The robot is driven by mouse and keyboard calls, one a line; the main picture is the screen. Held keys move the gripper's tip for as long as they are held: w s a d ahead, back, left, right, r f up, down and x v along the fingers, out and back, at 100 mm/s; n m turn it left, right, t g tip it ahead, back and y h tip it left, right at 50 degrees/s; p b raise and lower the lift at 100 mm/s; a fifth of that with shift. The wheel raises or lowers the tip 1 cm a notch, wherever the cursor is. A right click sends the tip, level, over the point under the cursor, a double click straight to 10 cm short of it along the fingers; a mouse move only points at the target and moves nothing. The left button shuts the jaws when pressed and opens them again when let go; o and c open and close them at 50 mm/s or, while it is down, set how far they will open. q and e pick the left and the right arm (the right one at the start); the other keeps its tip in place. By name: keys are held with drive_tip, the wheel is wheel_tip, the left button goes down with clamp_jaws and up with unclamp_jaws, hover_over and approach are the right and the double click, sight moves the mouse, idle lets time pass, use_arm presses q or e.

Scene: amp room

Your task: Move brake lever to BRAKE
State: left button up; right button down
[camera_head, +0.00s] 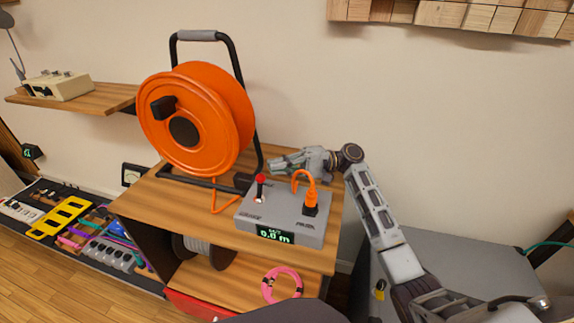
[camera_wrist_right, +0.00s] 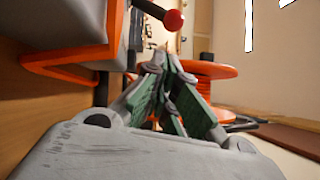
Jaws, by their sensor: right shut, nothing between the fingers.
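The brake lever (camera_head: 260,186) is a short black stick with a red knob on the left part of the grey control box (camera_head: 283,216). It stands roughly upright. Its red knob (camera_wrist_right: 174,20) also shows in the right wrist view, just beyond and above the fingertips. My right gripper (camera_head: 276,165) is shut and empty, behind the box and a little above and right of the knob in the head view. In the wrist view its green-padded fingers (camera_wrist_right: 160,68) are together, apart from the knob. The lever's lettering is too small to read. My left gripper is not in view.
An orange cable plug (camera_head: 310,199) stands on the box right of the lever, below my right wrist. A large orange cable reel (camera_head: 205,115) stands behind left on the wooden table (camera_head: 165,205). The box's green display (camera_head: 275,235) reads 0.0 m.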

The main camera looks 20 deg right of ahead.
sight(260, 186)
drive_tip(key=shift+s+a+r, duration=0.2)
drive_tip(key=shift+s+a, duration=0.65)
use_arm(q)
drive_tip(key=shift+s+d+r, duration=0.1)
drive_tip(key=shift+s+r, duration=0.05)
use_arm(e)
drive_tip(key=shift+s+a, duration=0.1)
drive_tip(key=shift+s, duration=0.05)
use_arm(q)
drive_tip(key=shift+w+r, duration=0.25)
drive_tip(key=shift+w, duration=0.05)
use_arm(e)
drive_tip(key=shift+r, duration=0.1)
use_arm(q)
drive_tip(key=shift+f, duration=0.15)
use_arm(e)
drive_tip(key=shift+r, duration=0.1)
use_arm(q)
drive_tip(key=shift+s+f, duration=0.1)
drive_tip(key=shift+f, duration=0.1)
use_arm(e)
drive_tip(key=shift+s+a+r+n, duration=0.1)
drive_tip(key=shift+n, duration=0.2)
